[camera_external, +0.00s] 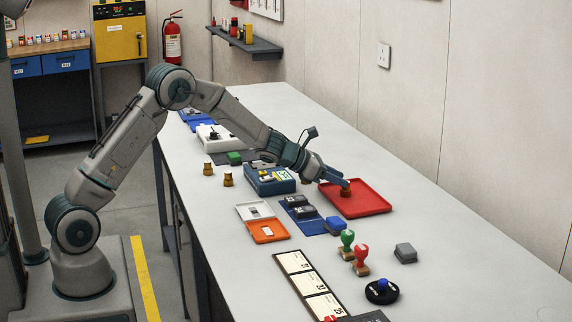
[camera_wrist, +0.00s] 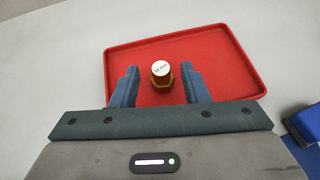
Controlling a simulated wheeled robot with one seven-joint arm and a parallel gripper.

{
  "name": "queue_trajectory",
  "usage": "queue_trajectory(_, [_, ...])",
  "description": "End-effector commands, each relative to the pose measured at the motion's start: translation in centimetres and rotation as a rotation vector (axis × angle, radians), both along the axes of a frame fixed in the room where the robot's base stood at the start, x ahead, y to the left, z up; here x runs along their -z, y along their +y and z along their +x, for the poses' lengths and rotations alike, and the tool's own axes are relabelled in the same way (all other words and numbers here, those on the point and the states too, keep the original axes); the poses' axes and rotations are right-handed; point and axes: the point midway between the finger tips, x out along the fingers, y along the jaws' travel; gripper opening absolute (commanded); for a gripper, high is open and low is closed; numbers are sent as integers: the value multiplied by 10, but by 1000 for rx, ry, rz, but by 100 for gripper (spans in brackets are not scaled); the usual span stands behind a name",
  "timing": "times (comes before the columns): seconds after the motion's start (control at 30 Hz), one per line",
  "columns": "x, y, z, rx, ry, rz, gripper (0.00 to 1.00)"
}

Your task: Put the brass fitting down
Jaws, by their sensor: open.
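The brass fitting (camera_wrist: 161,77) stands upright on the red tray (camera_wrist: 225,60), with a pale marked cap on top. In the external view the fitting (camera_external: 345,191) shows near the tray's left side. My gripper (camera_wrist: 160,80) is open, with one blue finger on each side of the fitting. A gap shows between the fitting and each finger in the wrist view. In the external view my gripper (camera_external: 343,184) reaches over the left part of the red tray (camera_external: 372,205).
Two more brass fittings (camera_external: 228,179) stand on the bench to the left. A blue box (camera_external: 268,182), an orange-and-white case (camera_external: 268,232), green and red stamps (camera_external: 361,262) and a round black item (camera_external: 382,292) are nearby. Bare bench lies right of the tray.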

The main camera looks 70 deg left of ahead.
Motion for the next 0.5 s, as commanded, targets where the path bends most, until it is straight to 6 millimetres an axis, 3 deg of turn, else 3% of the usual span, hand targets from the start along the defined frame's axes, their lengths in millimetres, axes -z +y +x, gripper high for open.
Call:
queue_trajectory(0.23, [-21, 7, -38, -1, -1, 0, 41])
queue_trajectory(0.5, [-32, 12, -58, 0, 1, 2, 41])
